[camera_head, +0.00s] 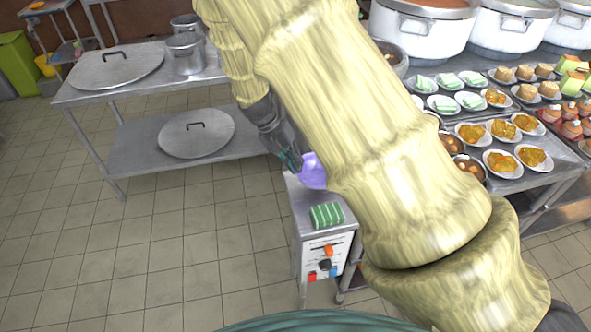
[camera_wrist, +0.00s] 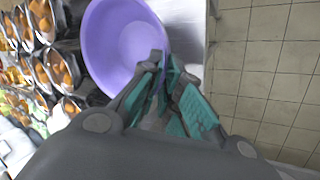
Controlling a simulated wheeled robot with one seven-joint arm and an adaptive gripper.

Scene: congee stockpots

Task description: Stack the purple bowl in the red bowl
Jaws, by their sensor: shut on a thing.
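The purple bowl (camera_wrist: 125,45) is at the top of the wrist view, its open side facing the camera. My gripper (camera_wrist: 165,75) is shut on the near rim of this bowl, with its teal finger pads on either side of the wall. In the head view the purple bowl (camera_head: 313,172) shows beside my gripper (camera_head: 291,162), over the small metal cabinet (camera_head: 300,205), partly hidden by my arm. I cannot tell whether it touches the cabinet top. The red bowl is not visible in either view.
A green striped cloth (camera_head: 327,215) lies on the cabinet's front part. A steel table with a large lid (camera_head: 116,66) stands at left. Plates of food (camera_head: 502,162) crowd the counter at right, with large pots (camera_head: 423,28) behind. Tiled floor is free at left.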

